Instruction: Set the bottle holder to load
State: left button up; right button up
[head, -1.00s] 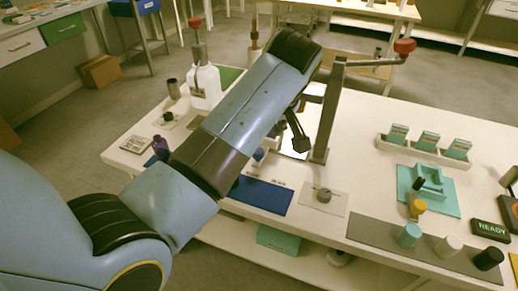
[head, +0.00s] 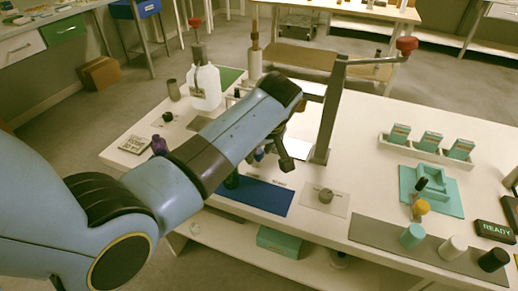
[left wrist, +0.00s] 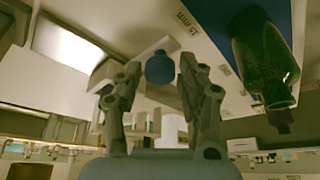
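My left gripper (head: 272,153) is at the middle of the table, beside the grey post and over the back edge of the blue mat; my forearm partly hides it. In the left wrist view my left gripper (left wrist: 160,68) has its fingers apart, with a round blue knob (left wrist: 159,68) between the tips and small gaps at its sides. A pale block (left wrist: 105,76) is beside the knob. I cannot tell for certain which part is the bottle holder, nor read its setting. A dark glass bottle (left wrist: 265,58) is close by at the upper right. My right gripper is not in view.
The grey post (head: 328,115) carries an arm with a red knob (head: 406,44). A teal holder (head: 436,181), several caps and a READY display (head: 494,231) are at right.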

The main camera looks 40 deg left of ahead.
pick_arm(q)
grip_shut()
jog(key=a+p, duration=0.1)
jog(key=a, duration=0.2)
jog(key=s+a+p, duration=0.1)
jog(key=a+p, duration=0.1)
jog(key=a, duration=0.2)
jog(key=s+a+p, duration=0.1)
jog(key=a+p, duration=0.1)
jog(key=a, duration=0.1)
jog(key=shift+s+a+r, duration=0.1)
jog(key=shift+s+a, duration=0.15)
jog(key=shift+a, duration=0.15)
jog(key=shift+o, duration=1.9)
grip_release()
